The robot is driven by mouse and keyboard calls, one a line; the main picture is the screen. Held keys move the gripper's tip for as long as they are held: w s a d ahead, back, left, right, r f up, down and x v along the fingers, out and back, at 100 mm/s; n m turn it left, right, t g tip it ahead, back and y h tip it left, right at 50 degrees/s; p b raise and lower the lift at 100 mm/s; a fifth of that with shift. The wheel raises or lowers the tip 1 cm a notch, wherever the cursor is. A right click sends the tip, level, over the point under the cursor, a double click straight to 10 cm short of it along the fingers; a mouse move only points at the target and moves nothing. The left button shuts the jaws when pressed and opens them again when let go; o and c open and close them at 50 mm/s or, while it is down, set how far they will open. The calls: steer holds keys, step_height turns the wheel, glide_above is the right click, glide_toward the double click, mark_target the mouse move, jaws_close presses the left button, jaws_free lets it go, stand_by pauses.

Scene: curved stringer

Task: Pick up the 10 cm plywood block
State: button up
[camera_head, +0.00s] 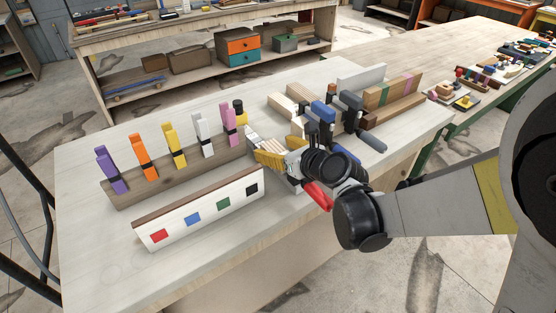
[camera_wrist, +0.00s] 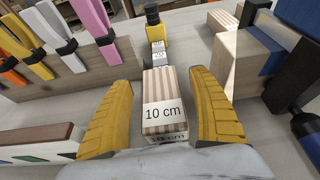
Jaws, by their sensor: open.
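The 10 cm plywood block (camera_wrist: 163,97) shows in the wrist view, striped light and brown, with a white label reading "10 cm". It stands between the two yellow fingers of my gripper (camera_wrist: 165,105), with a gap visible on the left side and a narrower one on the right. My gripper is open around the block. In the head view my gripper (camera_head: 268,152) is over the middle of the bench, and its fingers and wrist largely hide the block.
A wooden rack (camera_head: 150,186) of coloured clamps stands left of my gripper. A white box with coloured squares (camera_head: 205,207) lies in front. Blue and black clamps (camera_head: 325,115) and wood pieces (camera_head: 392,95) stand close on the right. The bench's front left (camera_head: 100,255) is clear.

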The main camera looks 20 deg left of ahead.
steer(key=shift+w+a+f, duration=0.2)
steer(key=shift+w+a, duration=0.15)
steer(key=c, duration=1.3)
steer(key=shift+r, duration=0.1)
steer(key=shift+c, duration=0.2)
